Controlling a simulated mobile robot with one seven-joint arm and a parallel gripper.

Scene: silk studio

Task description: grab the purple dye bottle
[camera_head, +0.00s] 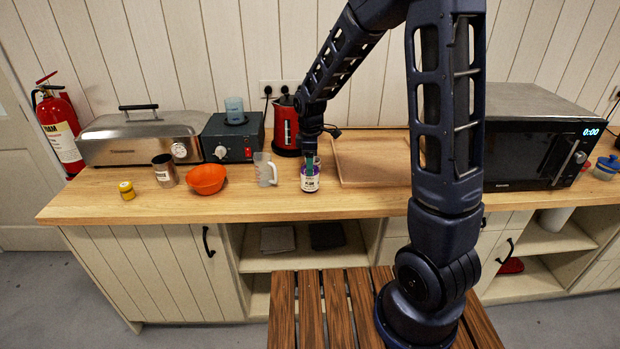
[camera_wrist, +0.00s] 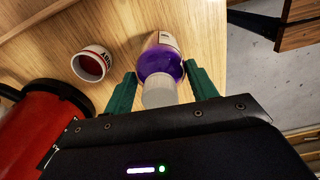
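The purple dye bottle (camera_head: 310,184) stands on the wooden counter, with a pale label that shows in the head view. In the wrist view the bottle (camera_wrist: 160,62) has a purple body and a greyish-white cap. My gripper (camera_head: 311,160) is low over the bottle, pointing down. In the wrist view my gripper (camera_wrist: 161,78) has its green fingers spread on either side of the bottle. A gap shows on the left of it; the right finger looks close, and I cannot tell if it touches. My fingers partly hide the bottle's top in the head view.
A red kettle (camera_head: 286,126) stands close behind, and a measuring jug (camera_head: 265,170) just left. A white round container with red markings (camera_wrist: 91,64) is near my left finger. An orange bowl (camera_head: 206,179) is farther left. A wooden board (camera_head: 370,160) lies right.

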